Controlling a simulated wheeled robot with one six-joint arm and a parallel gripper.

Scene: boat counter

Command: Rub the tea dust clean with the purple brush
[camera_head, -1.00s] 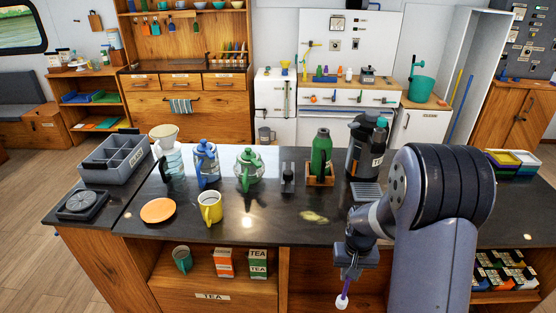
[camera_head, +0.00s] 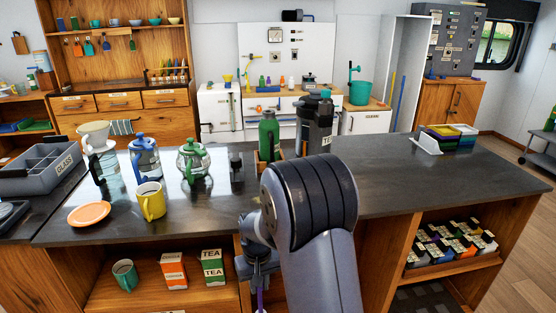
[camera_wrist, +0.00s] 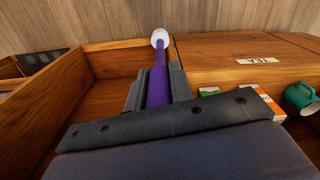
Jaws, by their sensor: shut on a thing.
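My gripper (camera_head: 258,270) hangs low in front of the counter's front side, below the level of the dark countertop (camera_head: 400,185). It is shut on the purple brush (camera_head: 260,299), which points downward; the bottom of the picture cuts it off. In the wrist view the brush's purple handle (camera_wrist: 158,85) lies between the two fingers (camera_wrist: 156,78), with its round white head (camera_wrist: 160,38) beyond the fingertips. The tea dust is not visible now; my arm covers the part of the countertop in front of the green bottle.
A yellow mug (camera_head: 151,201), an orange disc (camera_head: 89,214), a blue kettle (camera_head: 146,158), a green teapot (camera_head: 193,161) and a green bottle (camera_head: 269,136) stand on the counter. The countertop right of my arm is clear up to the colored trays (camera_head: 446,138).

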